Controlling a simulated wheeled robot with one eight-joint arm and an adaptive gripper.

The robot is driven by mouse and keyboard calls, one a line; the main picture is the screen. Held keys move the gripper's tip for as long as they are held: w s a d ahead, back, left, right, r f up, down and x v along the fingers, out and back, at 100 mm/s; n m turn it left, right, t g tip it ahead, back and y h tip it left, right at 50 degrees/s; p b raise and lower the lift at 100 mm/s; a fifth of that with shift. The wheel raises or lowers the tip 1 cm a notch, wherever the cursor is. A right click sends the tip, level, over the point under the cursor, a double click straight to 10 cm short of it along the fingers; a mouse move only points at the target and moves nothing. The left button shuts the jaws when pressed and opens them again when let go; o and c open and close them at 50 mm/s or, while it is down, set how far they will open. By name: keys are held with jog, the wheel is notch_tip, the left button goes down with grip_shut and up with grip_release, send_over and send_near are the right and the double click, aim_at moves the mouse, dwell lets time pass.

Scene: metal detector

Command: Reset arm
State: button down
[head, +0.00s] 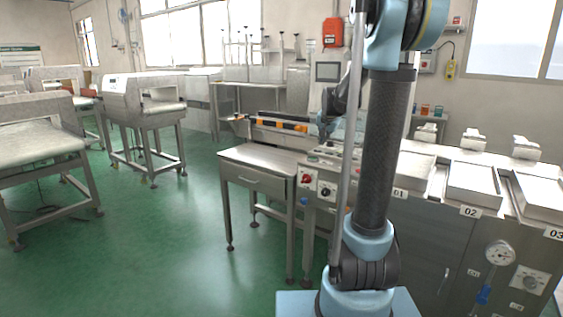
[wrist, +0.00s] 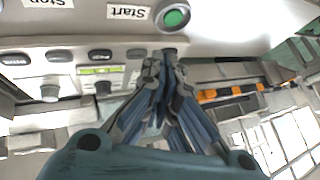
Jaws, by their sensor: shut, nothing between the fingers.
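My gripper (wrist: 168,62) is shut and empty in the wrist view, its fingertips together. It is close to a control panel (wrist: 215,45) that appears upside down there. A green button (wrist: 173,16) beside a "Start" label (wrist: 128,12) is just beyond the fingertips. I cannot tell whether the fingertips touch the panel. A "Stop" label (wrist: 48,3) is at the upper left. In the head view, my upright arm hides part of the bench, and the fingertips are not clear.
A small steel table (head: 262,157) stands left of the bench, beside a panel with a red knob (head: 307,178). Numbered trays (head: 474,181) line the bench at right. Conveyor machines (head: 140,98) stand at left. The green floor (head: 150,235) between is clear.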

jog(key=s+f+n+g, duration=0.2)
jog(key=s+f, duration=0.3)
jog(key=s, duration=1)
jog(key=s+f+n+g, duration=0.1)
jog(key=s+f+n, duration=0.2)
jog(key=s, duration=1.1)
jog(key=s+f+n+g, duration=0.2)
jog(key=s+f, duration=0.6)
jog(key=s, duration=0.7)
jog(key=shift+s+a+f+g, duration=0.15)
jog(key=shift+s+a+g, duration=0.15)
jog(key=shift+a, duration=0.1)
jog(key=shift+w+f, duration=0.2)
jog(key=shift+w, duration=0.3)
